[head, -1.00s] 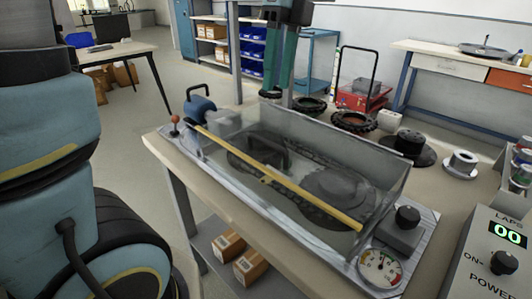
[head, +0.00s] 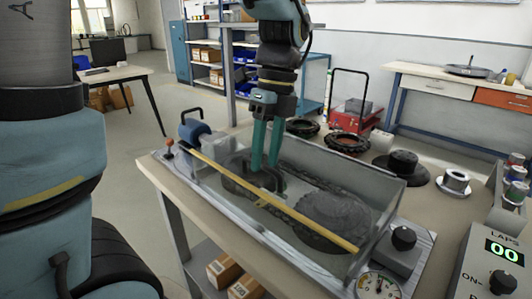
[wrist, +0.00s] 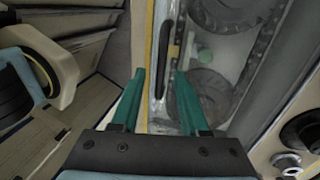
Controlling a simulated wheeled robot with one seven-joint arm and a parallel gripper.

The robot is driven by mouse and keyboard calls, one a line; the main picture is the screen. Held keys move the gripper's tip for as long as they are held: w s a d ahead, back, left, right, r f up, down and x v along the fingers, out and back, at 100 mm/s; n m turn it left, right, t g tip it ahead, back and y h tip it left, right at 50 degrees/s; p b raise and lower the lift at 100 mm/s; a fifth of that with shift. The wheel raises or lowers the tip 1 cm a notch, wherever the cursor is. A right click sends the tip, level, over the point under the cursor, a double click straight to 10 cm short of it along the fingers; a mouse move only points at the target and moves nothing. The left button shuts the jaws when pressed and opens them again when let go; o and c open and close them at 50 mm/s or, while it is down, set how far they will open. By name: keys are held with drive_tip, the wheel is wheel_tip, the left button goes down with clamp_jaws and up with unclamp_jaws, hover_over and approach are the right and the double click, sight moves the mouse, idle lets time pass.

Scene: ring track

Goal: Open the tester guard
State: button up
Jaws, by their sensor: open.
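The tester guard (head: 330,187) is a clear box-shaped cover with a yellow strip (head: 290,209) along its front top edge. It is down over a dark chain and sprockets (head: 335,212) on the bench. A black handle (head: 264,200) shows at the guard's middle, partly hidden by my fingers. My gripper (head: 265,170) points down there with its two green fingers apart. In the wrist view my gripper (wrist: 158,75) is open, with the yellow strip (wrist: 149,45) and a dark bar, probably the handle (wrist: 163,50), between the fingers. I cannot tell whether the fingers touch it.
A blue motor (head: 194,131) and a red-knobbed lever (head: 169,146) are at the left end. A gauge (head: 378,286), black knob (head: 403,238) and LAPS control box (head: 490,255) are at the right. Tyres (head: 346,142) and a black hub (head: 402,165) lie behind the guard.

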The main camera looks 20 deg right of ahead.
clamp_jaws()
idle(0.3)
idle(1.1)
